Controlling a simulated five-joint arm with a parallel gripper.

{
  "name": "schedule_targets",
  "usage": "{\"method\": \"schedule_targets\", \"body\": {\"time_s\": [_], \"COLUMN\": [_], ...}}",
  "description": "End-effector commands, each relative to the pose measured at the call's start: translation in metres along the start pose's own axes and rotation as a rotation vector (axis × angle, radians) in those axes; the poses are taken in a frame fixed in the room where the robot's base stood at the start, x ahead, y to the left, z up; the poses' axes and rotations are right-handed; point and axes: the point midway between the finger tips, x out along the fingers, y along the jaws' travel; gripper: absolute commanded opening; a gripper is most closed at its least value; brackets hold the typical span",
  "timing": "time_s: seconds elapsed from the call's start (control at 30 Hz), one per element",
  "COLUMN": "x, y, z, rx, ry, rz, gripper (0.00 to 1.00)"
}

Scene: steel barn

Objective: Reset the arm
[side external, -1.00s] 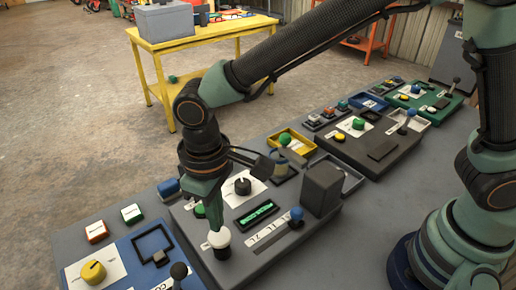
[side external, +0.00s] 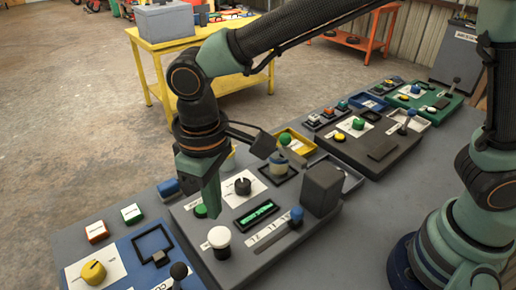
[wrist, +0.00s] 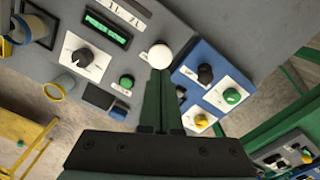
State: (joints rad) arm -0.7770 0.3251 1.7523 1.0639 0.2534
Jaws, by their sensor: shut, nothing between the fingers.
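My gripper (side external: 213,208) is shut and empty, pointing down over the grey control box (side external: 228,268). Its fingertips are just above and behind the white round knob (side external: 219,237) in the side view. In the wrist view the shut fingers (wrist: 160,80) point towards the same white knob (wrist: 160,56), and a gap shows in the side view. The box also carries a green button (side external: 200,211), a black dial (side external: 243,186) on a white plate, a lit green display (side external: 257,212) and a blue-topped lever (side external: 297,214).
A blue panel (side external: 130,262) with a yellow knob (side external: 93,271) lies at the left. A dark panel (side external: 345,145) and a green one (side external: 440,105) stand farther right. A yellow table (side external: 160,68) with a grey bin (side external: 165,20) stands behind. Open floor lies at the left.

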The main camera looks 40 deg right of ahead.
Motion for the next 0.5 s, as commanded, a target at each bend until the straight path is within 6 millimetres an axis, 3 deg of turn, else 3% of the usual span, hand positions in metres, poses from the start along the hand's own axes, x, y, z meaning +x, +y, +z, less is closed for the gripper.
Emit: {"method": "schedule_targets", "body": {"time_s": [0.27, 0.37, 0.5], "x": [-0.006, -0.02, -0.048], "y": [0.01, 0.035, 0.088], "z": [0.001, 0.004, 0.019], "rx": [0.016, 0.057, 0.144], "ry": [0.015, 0.05, 0.132], "rz": [-0.004, -0.01, -0.016], "gripper": [0.0, 0.0, 0.0]}}
